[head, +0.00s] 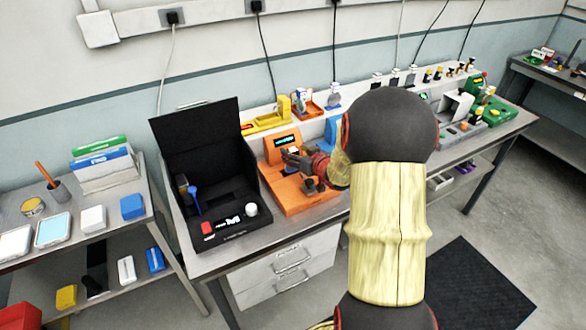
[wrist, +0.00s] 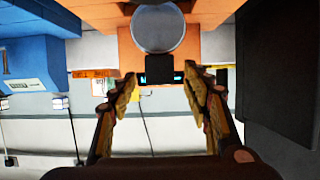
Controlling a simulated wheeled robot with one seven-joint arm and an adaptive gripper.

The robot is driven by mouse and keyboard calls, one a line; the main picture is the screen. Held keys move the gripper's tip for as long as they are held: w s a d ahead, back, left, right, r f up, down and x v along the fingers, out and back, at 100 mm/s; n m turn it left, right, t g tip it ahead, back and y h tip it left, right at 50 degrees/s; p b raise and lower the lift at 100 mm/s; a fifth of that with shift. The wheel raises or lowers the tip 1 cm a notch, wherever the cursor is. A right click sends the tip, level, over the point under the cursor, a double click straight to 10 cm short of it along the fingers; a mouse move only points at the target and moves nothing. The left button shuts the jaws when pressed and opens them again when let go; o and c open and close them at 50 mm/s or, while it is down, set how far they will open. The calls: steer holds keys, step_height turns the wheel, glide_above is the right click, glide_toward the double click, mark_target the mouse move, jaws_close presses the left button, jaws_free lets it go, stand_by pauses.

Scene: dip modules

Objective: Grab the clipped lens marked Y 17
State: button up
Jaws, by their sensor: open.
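My gripper (head: 297,158) is over the orange device (head: 300,200) on the bench, in front of its small dark display (head: 286,141). A grey round disc (wrist: 158,28), which looks like a lens, sits beyond the fingertips at the top of that view, against the orange device (wrist: 195,45). A dark piece with cyan figures (wrist: 163,70) shows beside the disc. I cannot read a Y 17 mark in either view. My arm hides part of the bench in the head view.
An open black case (head: 240,235) stands left of the orange device, its lid raised. A blue device (head: 330,130) stands behind my gripper and shows in the wrist view (wrist: 30,65). More modules, including a green one (head: 497,112), crowd the bench's right end.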

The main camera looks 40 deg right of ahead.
steer(key=shift+x, duration=1.1)
steer(key=c, duration=0.3)
jaws_close()
